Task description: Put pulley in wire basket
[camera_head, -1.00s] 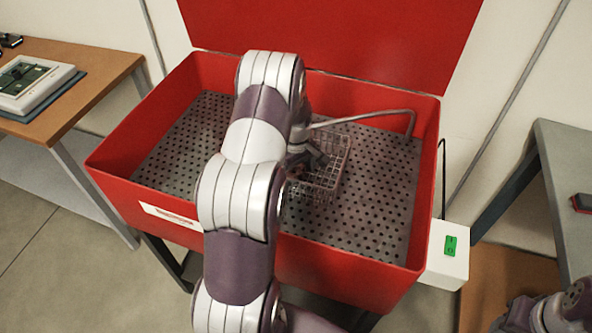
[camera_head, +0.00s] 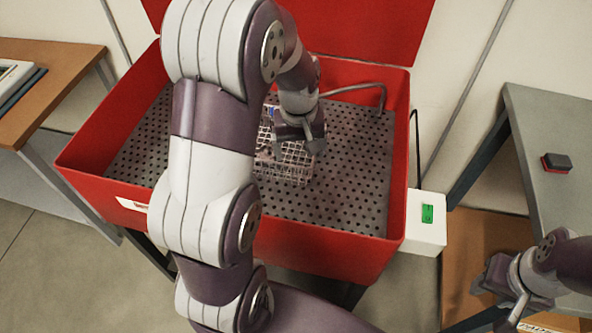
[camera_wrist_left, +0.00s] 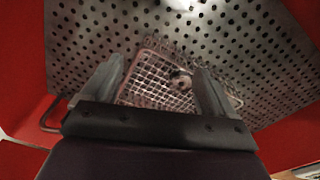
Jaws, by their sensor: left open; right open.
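The wire basket (camera_head: 292,168) stands on the perforated floor of the red tub, partly hidden by my left arm. In the left wrist view the wire basket (camera_wrist_left: 150,86) lies below my fingers. A small round pale-and-dark piece, apparently the pulley (camera_wrist_left: 181,79), shows inside the basket. My left gripper (camera_head: 300,138) is above the basket; its fingers are spread with nothing between them, as the left wrist view (camera_wrist_left: 158,68) shows. My right gripper (camera_head: 500,292) is at the lower right, far from the basket, with its jaws apart and empty.
The red tub (camera_head: 335,248) has raised walls and an upright lid behind. A grey pipe (camera_head: 355,88) bends over its back right. A white switch box (camera_head: 425,235) is on its right side. A grey table (camera_head: 550,125) at right holds a small red-and-black block (camera_head: 556,163).

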